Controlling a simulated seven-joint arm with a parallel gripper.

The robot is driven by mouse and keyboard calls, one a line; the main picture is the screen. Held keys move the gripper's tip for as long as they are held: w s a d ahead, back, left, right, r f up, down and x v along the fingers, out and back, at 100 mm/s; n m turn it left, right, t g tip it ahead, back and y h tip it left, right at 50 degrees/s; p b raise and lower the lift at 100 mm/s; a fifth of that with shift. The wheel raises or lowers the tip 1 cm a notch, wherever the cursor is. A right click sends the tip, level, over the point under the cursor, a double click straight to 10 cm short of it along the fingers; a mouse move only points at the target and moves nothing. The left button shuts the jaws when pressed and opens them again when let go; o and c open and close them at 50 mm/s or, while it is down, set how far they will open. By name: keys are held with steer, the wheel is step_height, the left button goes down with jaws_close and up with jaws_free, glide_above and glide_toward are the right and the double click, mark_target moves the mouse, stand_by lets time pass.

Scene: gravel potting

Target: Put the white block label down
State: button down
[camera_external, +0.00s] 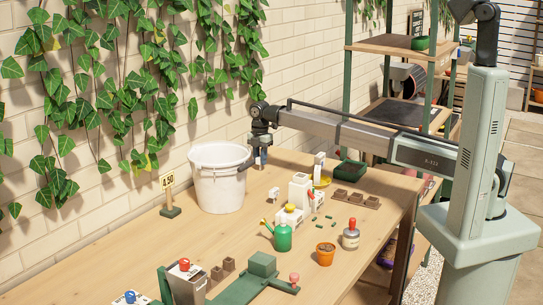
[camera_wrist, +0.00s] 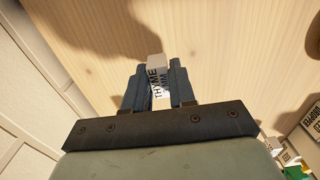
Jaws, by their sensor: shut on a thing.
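The white block label (camera_wrist: 155,63) shows in the wrist view, with dark lettering that reads "THYME" on its side. My gripper (camera_wrist: 157,75) is shut on it, with one blue-grey finger on each side, and the block's end sticks out past the fingertips. In the external view my gripper (camera_external: 261,157) points down over the far side of the table, just right of the white bucket (camera_external: 218,184). The block is hardly visible there, and I cannot tell whether it touches the wooden table (camera_external: 140,240).
The ivy-covered brick wall (camera_external: 190,132) runs close behind the bucket. A price sign (camera_external: 169,196) stands left of it. Bare wood lies around my gripper.

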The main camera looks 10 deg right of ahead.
steer(key=c, duration=0.9)
jaws_free()
steer(key=shift+f, duration=0.15)
steer(key=shift+c, duration=0.2)
step_height(320, 180, up, 12)
steer(key=shift+r, duration=0.2)
